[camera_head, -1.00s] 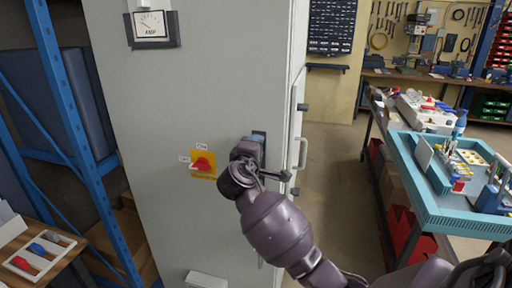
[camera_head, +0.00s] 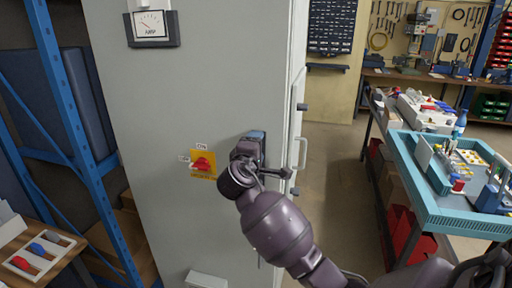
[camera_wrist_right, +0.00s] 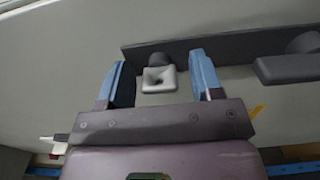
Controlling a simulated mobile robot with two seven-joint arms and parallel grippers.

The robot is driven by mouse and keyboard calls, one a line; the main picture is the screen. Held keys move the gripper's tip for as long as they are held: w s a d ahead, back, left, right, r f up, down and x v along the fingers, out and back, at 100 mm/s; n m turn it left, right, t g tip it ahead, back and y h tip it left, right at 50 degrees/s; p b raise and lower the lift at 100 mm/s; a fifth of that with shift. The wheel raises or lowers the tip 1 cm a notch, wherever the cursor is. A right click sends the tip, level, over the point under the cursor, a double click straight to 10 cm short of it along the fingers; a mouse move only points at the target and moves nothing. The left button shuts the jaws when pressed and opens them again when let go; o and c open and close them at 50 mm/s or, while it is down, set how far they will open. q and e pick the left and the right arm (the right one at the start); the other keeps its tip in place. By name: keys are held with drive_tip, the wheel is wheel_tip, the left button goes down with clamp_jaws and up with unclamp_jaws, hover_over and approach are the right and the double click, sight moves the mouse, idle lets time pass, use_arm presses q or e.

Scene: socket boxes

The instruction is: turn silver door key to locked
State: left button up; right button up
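The silver key (camera_wrist_right: 158,79), a squarish bow with a small hole, sits in a dark lock plate (camera_wrist_right: 230,48) on the grey cabinet in the right wrist view. My right gripper (camera_wrist_right: 160,68) is open, with one blue finger on each side of the key. I see gaps between the key and both fingers. In the head view my right wrist covers the key, and the right gripper (camera_head: 254,138) is partly hidden against the cabinet side (camera_head: 200,90). My left gripper is not in view.
A dark handle (camera_wrist_right: 288,67) lies right of the key on the same plate. A red rotary switch on a yellow plate (camera_head: 203,172) is left of my gripper. A blue rack (camera_head: 70,130) stands left, and a blue-topped bench (camera_head: 430,205) right.

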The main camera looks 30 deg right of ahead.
drive_tip(key=b+v, duration=0.2)
drive_tip(key=v, duration=0.8)
drive_tip(key=shift+s+a, duration=0.25)
drive_tip(key=shift+s, duration=0.05)
idle(0.4)
drive_tip(key=w+a+f+t+y, duration=0.4)
drive_tip(key=a+f+t+y, duration=0.25)
drive_tip(key=y, duration=0.35)
wheel_tip(320, 180, down, 7)
drive_tip(key=s+a+m+g+y, duration=0.1)
drive_tip(key=s+m+y, duration=0.1)
drive_tip(key=s+y, duration=0.1)
drive_tip(key=s+d+f+m+g, duration=0.2)
drive_tip(key=s+f, duration=0.9)
drive_tip(key=f, duration=0.1)
drive_tip(key=s+d+f+m+g+b, duration=0.1)
drive_tip(key=s+d+f+m+g, duration=0.2)
drive_tip(key=s+f, duration=0.8)
drive_tip(key=shift+s+f+y, duration=0.3)
drive_tip(key=shift+s+f, duration=0.1)
drive_tip(key=shift+s, duration=0.45)
drive_tip(key=shift+g, duration=0.25)
